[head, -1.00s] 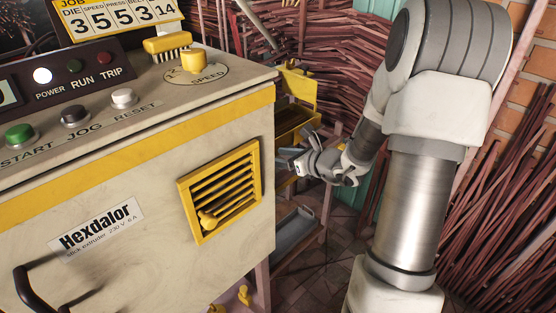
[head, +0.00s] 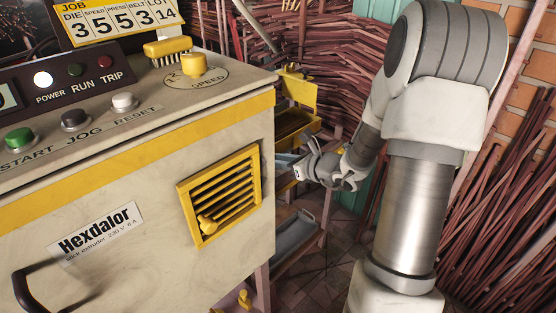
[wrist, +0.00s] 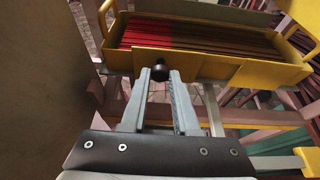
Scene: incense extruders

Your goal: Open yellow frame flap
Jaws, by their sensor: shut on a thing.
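A yellow frame holding reddish-brown sticks fills the top of the wrist view, and its yellow front panel (wrist: 225,72) faces me. A black knob (wrist: 159,72) stands at this front panel. My gripper (wrist: 161,80) has its two fingers closed around the knob. In the head view, my gripper (head: 296,168) is just past the right edge of the machine, beside the yellow frame (head: 296,122). The knob is not visible there. I cannot tell how far the flap stands open.
The cream Hexdalor machine (head: 110,180) fills the left of the head view, with a yellow louvred vent (head: 222,192) on its side. A grey tray (head: 292,232) sits low behind it. Bundles of sticks (head: 510,190) stand at the right.

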